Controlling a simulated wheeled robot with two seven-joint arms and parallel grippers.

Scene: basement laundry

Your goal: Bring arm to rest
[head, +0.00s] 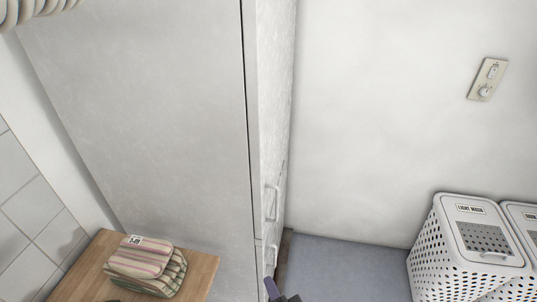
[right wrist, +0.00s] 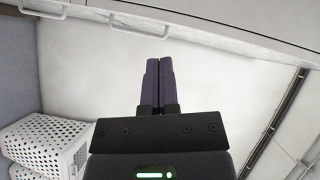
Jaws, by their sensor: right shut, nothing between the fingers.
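My right gripper (head: 271,287) shows at the bottom edge of the head view, in front of the lower part of a tall pale cabinet (head: 150,110). In the right wrist view its two purple fingers (right wrist: 159,62) are together with nothing between them. The fingers appear close to the cabinet's handles in the head view; I cannot tell whether they touch. My left gripper is not in view.
A wooden top (head: 200,265) at bottom left bears folded striped cloths (head: 145,262). White perforated hampers (head: 455,245) stand at the right, and one also shows in the right wrist view (right wrist: 45,145). Cabinet handles (head: 271,203) stick out. Blue-grey floor (head: 345,270) is clear between.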

